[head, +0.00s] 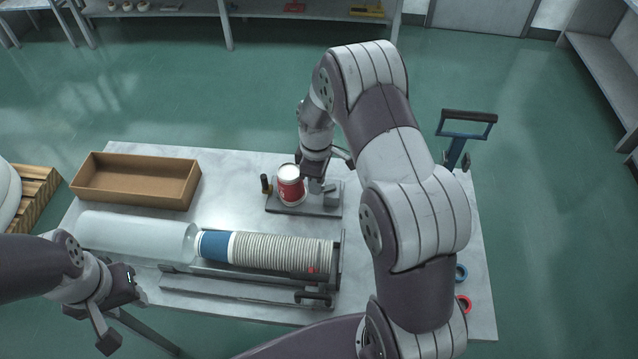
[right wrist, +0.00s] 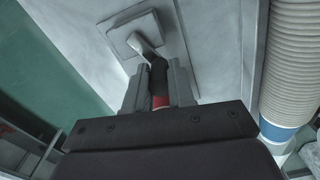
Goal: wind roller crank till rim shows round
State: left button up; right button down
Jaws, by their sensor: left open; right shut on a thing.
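A red and white paper cup (head: 291,189) stands upright at the rim roller, on its grey base plate (head: 300,209). Its white top faces up; the rim's shape is too small to judge. A short dark post (head: 266,184) stands just left of the cup. My right gripper (head: 317,180) is right of the cup. In the right wrist view, my right gripper (right wrist: 158,90) is shut on the dark crank handle (right wrist: 157,72), which has a red band and a pale arm reaching a grey block (right wrist: 128,38). My left gripper (head: 122,308) is open and empty at the table's front left.
A long rack (head: 240,285) holds a row of nested cups (head: 280,250), a blue one and a clear sleeve (head: 135,236) in front of the roller. An open cardboard box (head: 135,181) is at the back left. Blue (head: 461,272) and red (head: 464,304) rings lie at the right.

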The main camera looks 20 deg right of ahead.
jog(key=m, duration=0.2)
jog(key=w+m, duration=0.2)
jog(key=m, duration=0.1)
jog(key=shift+d+m+b, duration=0.3)
jog(key=shift+d+b, duration=0.1)
jog(key=m, duration=0.1)
jog(key=d+m, duration=0.1)
jog(key=m, duration=0.1)
jog(key=w+m, duration=0.1)
jog(key=m, duration=0.1)
jog(key=shift+w+d+b, duration=0.1)
jog(key=shift+d+b, duration=0.15)
jog(key=shift+b, duration=0.05)
jog(key=m, duration=0.2)
jog(key=d+m, duration=0.1)
jog(key=m, duration=0.3)
jog(key=shift+w+d+b, duration=0.2)
jog(key=shift+d+b, duration=0.1)
jog(key=shift+d, duration=0.1)
jog(key=m, duration=0.1)
jog(key=d+m, duration=0.1)
jog(key=m, duration=0.3)
jog(key=shift+s+d, duration=0.25)
jog(key=shift+d, duration=0.15)
jog(key=shift+m, duration=0.4)
jog(key=c, duration=1)
grip_release()
jog(key=shift+s, duration=0.1)
jog(key=shift+o, duration=0.2)
jog(key=shift+r, duration=0.15)
